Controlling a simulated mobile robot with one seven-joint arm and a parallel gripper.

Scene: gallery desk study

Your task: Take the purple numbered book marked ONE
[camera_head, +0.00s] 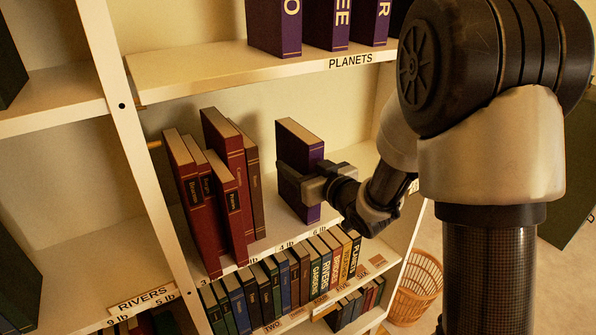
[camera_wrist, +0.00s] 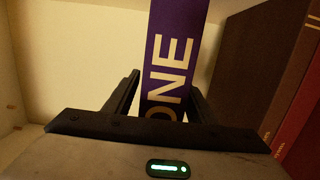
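The purple book (camera_head: 312,154) stands upright on the middle shelf. In the wrist view its spine (camera_wrist: 173,75) faces me and reads ONE in pale letters; the lower part is hidden behind my gripper's body. My gripper (camera_head: 308,184) is at the book's lower half, with one finger on each side of it. In the wrist view my gripper (camera_wrist: 163,90) has its left finger beside the spine with what looks like a thin gap. The right finger is very close to the spine; I cannot tell if it touches.
Several red and brown books (camera_head: 222,180) stand left of the purple one. Other purple books (camera_head: 275,27) stand on the PLANETS shelf (camera_head: 210,70) above. A row of small books (camera_head: 290,280) fills the shelf below. An orange basket (camera_head: 416,285) stands on the floor at the right.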

